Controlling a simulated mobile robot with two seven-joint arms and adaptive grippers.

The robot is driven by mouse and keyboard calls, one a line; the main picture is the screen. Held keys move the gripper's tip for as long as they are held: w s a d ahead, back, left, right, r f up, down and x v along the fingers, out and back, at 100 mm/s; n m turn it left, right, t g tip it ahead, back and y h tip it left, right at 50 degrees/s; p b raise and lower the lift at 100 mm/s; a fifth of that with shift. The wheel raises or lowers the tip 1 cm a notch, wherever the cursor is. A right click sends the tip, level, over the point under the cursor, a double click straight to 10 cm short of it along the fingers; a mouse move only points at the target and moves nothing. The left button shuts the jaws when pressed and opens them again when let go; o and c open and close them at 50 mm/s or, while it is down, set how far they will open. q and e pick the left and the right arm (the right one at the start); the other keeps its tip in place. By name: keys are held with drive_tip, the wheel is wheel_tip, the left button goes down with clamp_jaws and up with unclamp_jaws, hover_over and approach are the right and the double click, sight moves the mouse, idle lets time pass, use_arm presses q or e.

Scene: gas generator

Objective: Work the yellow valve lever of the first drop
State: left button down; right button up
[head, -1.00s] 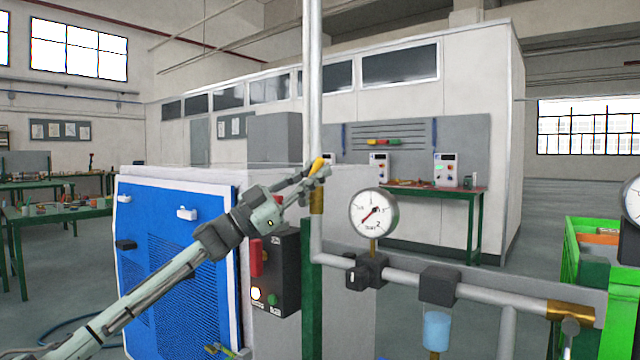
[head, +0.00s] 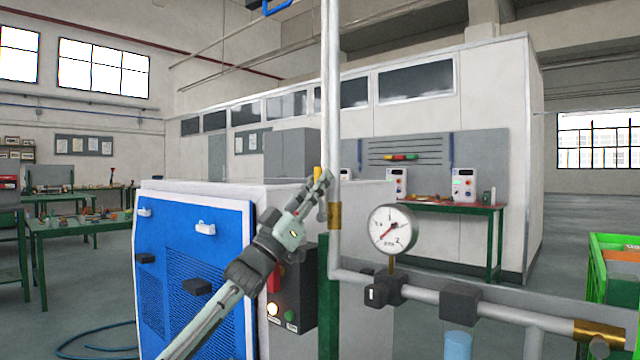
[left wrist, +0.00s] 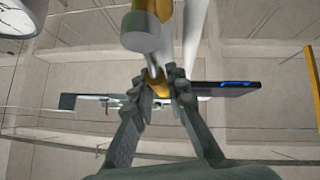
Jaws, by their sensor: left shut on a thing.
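The yellow valve lever (head: 317,174) shows just left of the upright pipe, mostly hidden by my left gripper (head: 322,187). In the left wrist view, the yellow lever (left wrist: 156,84) lies between the two fingers of my left gripper (left wrist: 163,90), which is shut on it. The brass valve body (head: 334,214) sits on the upright pipe (head: 333,110), just below and right of the fingers. In the left wrist view, a grey round end (left wrist: 146,32) of the valve is close above the fingers. My right gripper is not in view.
A pressure gauge (head: 392,230) stands right of the pipe, above a horizontal pipe (head: 420,293) with black fittings. A blue-fronted cabinet (head: 195,265) with a dark switch box (head: 293,292) stands behind my left arm. A green crate (head: 612,268) is at the right edge.

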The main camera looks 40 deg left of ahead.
use_arm(q)
drive_tip(key=shift+a, duration=0.1)
drive_tip(key=c, duration=1.5)
unclamp_jaws()
drive_tip(key=v, duration=1.2)
